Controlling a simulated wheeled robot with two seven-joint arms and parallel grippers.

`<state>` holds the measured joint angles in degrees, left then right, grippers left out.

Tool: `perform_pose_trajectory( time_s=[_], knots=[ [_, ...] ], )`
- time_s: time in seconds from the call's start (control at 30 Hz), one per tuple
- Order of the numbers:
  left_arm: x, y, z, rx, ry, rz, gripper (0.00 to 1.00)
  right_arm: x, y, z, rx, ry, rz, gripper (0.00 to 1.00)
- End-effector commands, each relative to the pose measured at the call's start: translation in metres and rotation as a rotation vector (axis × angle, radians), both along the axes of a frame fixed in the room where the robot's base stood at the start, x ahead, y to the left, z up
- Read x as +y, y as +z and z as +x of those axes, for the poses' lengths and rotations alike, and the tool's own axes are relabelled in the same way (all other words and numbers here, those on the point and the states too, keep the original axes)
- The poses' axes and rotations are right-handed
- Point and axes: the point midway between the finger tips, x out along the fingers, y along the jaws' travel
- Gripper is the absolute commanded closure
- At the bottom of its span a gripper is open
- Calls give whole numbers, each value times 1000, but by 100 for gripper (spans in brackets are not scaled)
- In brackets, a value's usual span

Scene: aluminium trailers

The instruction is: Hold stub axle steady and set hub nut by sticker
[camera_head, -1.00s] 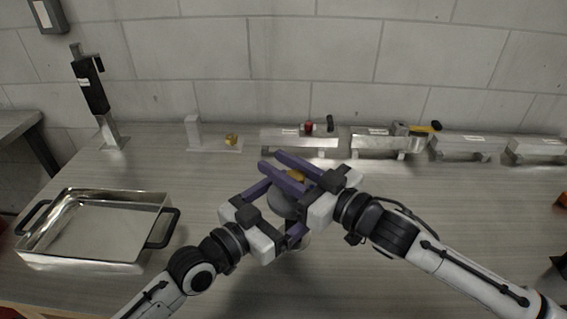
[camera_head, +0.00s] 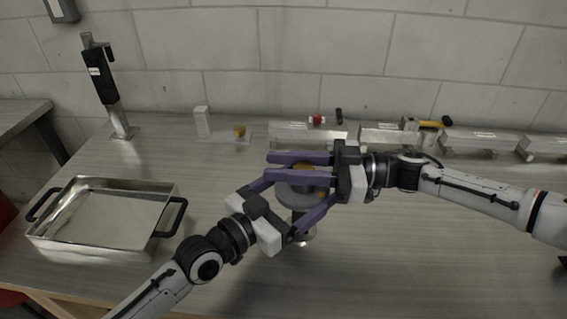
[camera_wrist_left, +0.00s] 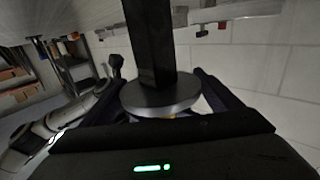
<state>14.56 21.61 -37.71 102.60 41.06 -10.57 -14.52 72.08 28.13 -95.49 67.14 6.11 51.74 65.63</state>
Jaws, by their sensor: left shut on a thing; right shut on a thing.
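The stub axle stands upright near the middle of the bench, with a round grey hub disc (camera_head: 288,196) on top and a round metal foot (camera_head: 305,238) below. My left gripper (camera_head: 296,190) has its purple fingers on either side of the hub and is shut on the stub axle. In the left wrist view the dark square post (camera_wrist_left: 150,45) and disc (camera_wrist_left: 160,100) sit between its fingers. A brass-coloured hub nut (camera_head: 303,166) shows partly between the purple fingers of my right gripper (camera_head: 269,166), which is shut on it from the right. The sticker cannot be made out clearly.
A metal tray (camera_head: 105,244) with black handles stands at the left. Behind it is a black device on a post (camera_head: 103,85). A white block stand with a brass piece (camera_head: 239,131) and several metal fixtures (camera_head: 480,141) line the wall. The front right bench is clear.

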Motion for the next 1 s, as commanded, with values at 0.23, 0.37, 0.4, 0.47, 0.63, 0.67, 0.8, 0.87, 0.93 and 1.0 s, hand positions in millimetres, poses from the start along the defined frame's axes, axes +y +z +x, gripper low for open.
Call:
perform_pose_trajectory(
  time_s=[0.23,0.37,0.4,0.47,0.63,0.67,0.8,0.87,0.93,1.0],
  knots=[
    [-2,0,-1,-1,-4,1,78,-1,0,1,-1,23,-3,94],
    [-2,0,-1,-1,-4,2,78,-1,0,1,0,25,-3,94],
    [-2,0,-1,-1,-4,2,78,-1,0,1,0,24,-3,94],
    [-2,0,-1,-1,-4,2,78,-1,0,1,0,24,-3,94],
    [-2,0,-1,-1,-4,2,78,-1,0,1,0,23,-3,60],
    [-2,0,-1,0,-4,1,78,-1,0,0,0,24,-3,55],
    [-2,0,-1,1,-3,1,78,-1,0,0,0,25,-3,53],
    [-2,0,-1,1,-3,1,78,-1,0,0,0,26,-3,53],
    [-2,0,-1,1,-3,1,78,-1,0,-1,0,26,-3,53],
    [-2,-1,-1,1,-3,0,78,-3,0,-1,1,26,-3,53]
  ],
)
